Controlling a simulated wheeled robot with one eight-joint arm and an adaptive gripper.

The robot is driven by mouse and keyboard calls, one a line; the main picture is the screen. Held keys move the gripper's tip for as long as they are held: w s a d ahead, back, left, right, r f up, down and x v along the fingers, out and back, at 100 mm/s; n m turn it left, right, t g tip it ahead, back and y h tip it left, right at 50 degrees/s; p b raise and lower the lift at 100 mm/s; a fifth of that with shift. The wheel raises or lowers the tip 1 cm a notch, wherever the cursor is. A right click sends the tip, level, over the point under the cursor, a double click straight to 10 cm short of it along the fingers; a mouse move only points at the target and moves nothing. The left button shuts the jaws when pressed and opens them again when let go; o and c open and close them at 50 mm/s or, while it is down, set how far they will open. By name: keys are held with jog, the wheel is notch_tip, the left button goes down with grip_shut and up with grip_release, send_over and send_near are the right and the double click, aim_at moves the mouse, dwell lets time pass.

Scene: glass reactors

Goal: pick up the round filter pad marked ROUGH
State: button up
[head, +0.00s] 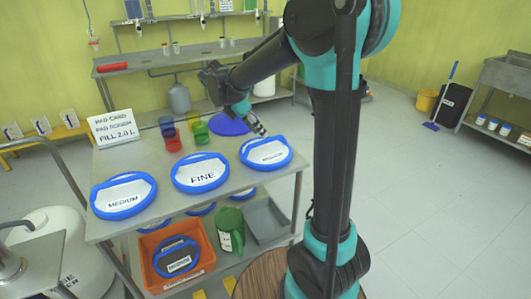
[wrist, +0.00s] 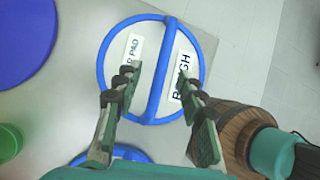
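The round pad marked ROUGH (wrist: 170,45) has a white face, a blue rim and a blue bar across its middle. In the head view it is the right-hand pad (head: 266,152) on the table, its print too small to read surely. My gripper (wrist: 158,82) is open above it, one finger on each side of the bar. The fingers partly cover the labels. In the head view my gripper (head: 257,127) hangs at the pad's far edge; any contact cannot be told.
The FINE pad (head: 202,171) and a MEDIUM pad (head: 124,194) lie to the left on the metal table (head: 150,160). Coloured cups (head: 173,141), a blue disc (head: 229,125) and a card (head: 115,128) stand behind. An orange crate (head: 203,243) is on the shelf below.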

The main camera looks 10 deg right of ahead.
aim_at(266, 141)
jog(key=shift+s+x, duration=0.2)
jog(key=shift+x, duration=1.35)
jog(key=shift+s+x, duration=0.15)
jog(key=shift+x, duration=1.45)
grip_shut()
